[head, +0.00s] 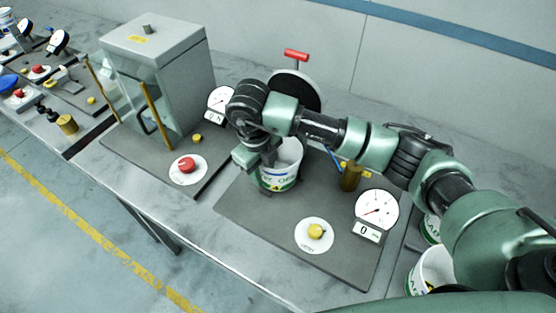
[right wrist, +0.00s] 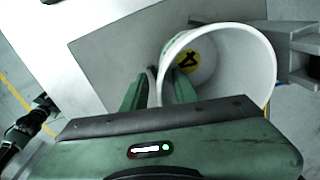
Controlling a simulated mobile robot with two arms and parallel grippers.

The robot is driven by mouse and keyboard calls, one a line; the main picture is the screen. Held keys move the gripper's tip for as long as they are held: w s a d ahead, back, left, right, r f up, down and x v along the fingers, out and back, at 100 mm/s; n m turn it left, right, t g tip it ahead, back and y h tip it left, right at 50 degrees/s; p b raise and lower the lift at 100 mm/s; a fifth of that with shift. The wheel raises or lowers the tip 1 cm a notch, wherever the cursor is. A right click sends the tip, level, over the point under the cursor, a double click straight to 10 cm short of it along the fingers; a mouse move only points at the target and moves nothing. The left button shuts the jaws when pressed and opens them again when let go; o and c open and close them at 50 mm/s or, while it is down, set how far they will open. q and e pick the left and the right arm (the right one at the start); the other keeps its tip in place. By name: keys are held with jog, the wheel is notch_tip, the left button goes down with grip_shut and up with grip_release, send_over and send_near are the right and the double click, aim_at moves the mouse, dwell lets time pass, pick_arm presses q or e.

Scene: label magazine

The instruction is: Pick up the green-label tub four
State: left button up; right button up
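The green-label tub (head: 279,180) is a white open bucket with green lettering, upright at the middle station in the head view. In the right wrist view the tub (right wrist: 245,60) is seen into from above, with a yellow round mark bearing a dark figure inside. My right gripper (head: 262,158) is at the tub's left rim. In the right wrist view its green fingers (right wrist: 158,88) straddle the tub wall, one inside and one outside, and look closed on it. A green and black arm end, seemingly my left gripper (right wrist: 40,108), shows small at the left; its fingers are unclear.
The dark station board (head: 270,225) carries a yellow button (head: 316,231), a dial (head: 377,209) and a brass cylinder (head: 350,177). A red-handled device (head: 296,54) stands behind the tub. A glass-sided cabinet (head: 160,75) stands left. More tubs (head: 432,268) are at right.

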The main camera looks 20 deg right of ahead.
jog(key=shift+f, duration=0.6)
grip_shut()
jog(key=shift+r, duration=0.15)
